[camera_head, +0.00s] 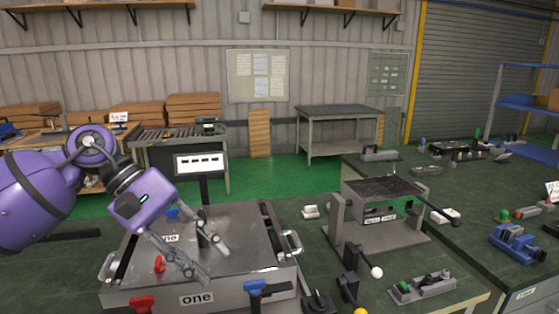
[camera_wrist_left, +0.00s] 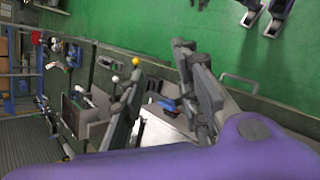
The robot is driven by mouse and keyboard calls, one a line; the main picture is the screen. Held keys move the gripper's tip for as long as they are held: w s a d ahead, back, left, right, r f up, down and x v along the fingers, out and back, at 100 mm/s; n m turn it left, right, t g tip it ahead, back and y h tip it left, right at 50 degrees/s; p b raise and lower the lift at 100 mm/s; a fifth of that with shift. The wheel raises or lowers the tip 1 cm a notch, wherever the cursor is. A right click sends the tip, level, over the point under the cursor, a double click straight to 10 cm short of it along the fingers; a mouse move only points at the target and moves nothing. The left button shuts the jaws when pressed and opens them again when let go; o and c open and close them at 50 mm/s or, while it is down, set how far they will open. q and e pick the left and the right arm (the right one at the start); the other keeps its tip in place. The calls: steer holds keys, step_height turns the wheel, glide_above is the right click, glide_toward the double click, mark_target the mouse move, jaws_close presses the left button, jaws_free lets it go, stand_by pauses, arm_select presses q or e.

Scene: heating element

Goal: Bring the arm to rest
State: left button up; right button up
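My left arm, purple with a dark wrist, comes in from the left in the head view. My left gripper (camera_head: 213,264) points down and to the right over the metal plate of the box labelled "one" (camera_head: 190,296). Its two grey fingers are apart, with nothing seen between them. In the left wrist view the fingers of the gripper (camera_wrist_left: 160,62) also stand apart. I cannot tell whether the fingertips touch the plate. My right arm and right gripper are not in view.
Red knobs (camera_head: 142,304) and a blue clamp (camera_head: 268,288) sit along the box's front, with a handle (camera_head: 291,243) at its right. A small sign (camera_head: 199,163) stands behind it. A metal stand (camera_head: 380,236) and a white-balled lever (camera_head: 376,272) are to the right.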

arm_select(q)
steer(key=s+d+f+n+t+h, duration=0.1)
steer(key=d+f+n+t+h, duration=0.15)
steer(key=d+n+h, duration=0.4)
steer(key=d+f+n+t+h, duration=0.1)
steer(key=d+f+n+h, duration=0.25)
steer(key=n, duration=0.65)
steer(key=w+a+f+n+t+y, duration=0.1)
steer(key=a+f+n+t+y, duration=0.35)
steer(key=f+n+t, duration=0.7)
steer(key=a+f+n+t+y, duration=0.4)
steer(key=a+f+n, duration=0.2)
steer(key=n, duration=1)
steer(key=s+a+f+n+g+y, duration=0.1)
steer(key=s+a+f+n+y, duration=0.25)
steer(key=f+n, duration=0.3)
steer(key=s+a+f+n+g+y, duration=0.25)
steer(key=s+f+n, duration=0.2)
steer(key=f, duration=0.25)
steer(key=s+f+n+g+y, duration=0.3)
steer(key=s+f+n+g, duration=0.2)
steer(key=s+f+n, duration=0.4)
steer(key=s+f, duration=0.4)
steer(key=s, duration=0.4)
steer(key=shift+s+a+f+n+y, duration=0.15)
steer(key=shift+a+f+n+y, duration=0.2)
steer(key=shift+a+n, duration=0.05)
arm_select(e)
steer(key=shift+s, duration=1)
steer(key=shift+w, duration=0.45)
